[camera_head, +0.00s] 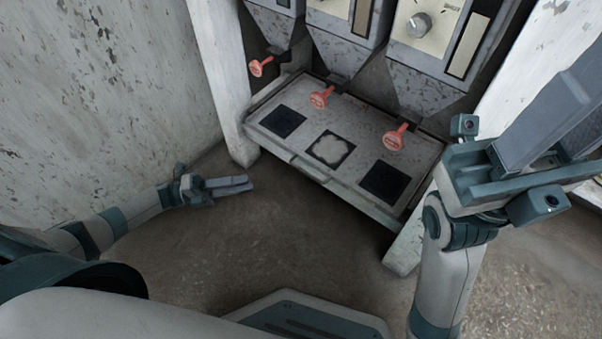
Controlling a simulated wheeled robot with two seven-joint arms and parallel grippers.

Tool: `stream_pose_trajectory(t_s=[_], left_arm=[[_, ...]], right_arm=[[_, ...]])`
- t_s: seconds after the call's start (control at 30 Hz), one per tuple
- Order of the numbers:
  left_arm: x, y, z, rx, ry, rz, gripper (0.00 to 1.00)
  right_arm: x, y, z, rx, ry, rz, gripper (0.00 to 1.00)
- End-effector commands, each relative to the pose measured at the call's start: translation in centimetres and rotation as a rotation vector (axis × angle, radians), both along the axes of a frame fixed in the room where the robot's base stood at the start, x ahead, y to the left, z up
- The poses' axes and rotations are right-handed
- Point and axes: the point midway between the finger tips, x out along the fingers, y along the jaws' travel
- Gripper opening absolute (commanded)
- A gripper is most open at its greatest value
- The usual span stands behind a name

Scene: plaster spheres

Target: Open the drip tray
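The drip tray (299,153) is a worn grey slab low under the dispenser, with a lip along its front edge. Dark square insets lie in its top, and the middle one (330,149) has a pale patch. The tray seems to sit flush between the two white legs. My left gripper (250,185) is left of and in front of the tray, apart from it, its fingers close together with nothing visible between them. My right gripper (573,108) is raised at the right, close to the camera, and hides part of the right leg. Its finger gap is not clear.
Red taps (321,97) hang above the tray from the dispenser (420,60), which has a knob (418,25). A white left leg (226,85) and right leg (405,249) flank the tray. A peeling wall (100,90) stands at left. Floor before the tray is clear.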

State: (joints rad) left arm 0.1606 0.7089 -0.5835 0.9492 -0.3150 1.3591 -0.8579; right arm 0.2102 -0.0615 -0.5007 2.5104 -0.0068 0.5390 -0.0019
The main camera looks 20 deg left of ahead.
Motion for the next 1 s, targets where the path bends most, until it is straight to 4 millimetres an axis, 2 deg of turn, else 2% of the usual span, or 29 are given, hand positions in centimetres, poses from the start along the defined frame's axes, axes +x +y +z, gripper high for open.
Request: stream_pose_trajectory(t_s=[0.27, 0.53, 1.0], left_arm=[[1.0, -2.3, 0.4, -0.002, -0.002, -0.002, 0.26], [2.9, -6.5, 0.9, -0.003, -0.002, -0.002, 0.26], [6.2, -13.7, 1.9, -0.003, 0.0, -0.002, 0.26]], right_arm=[[0.0, 0.0, 0.0, 0.0, 0.001, 0.0, 0.31], [0.1, 0.2, -0.3, -0.006, 0.005, 0.003, 0.31], [-0.5, 1.2, 0.4, -0.001, -0.029, 0.037, 0.31]])
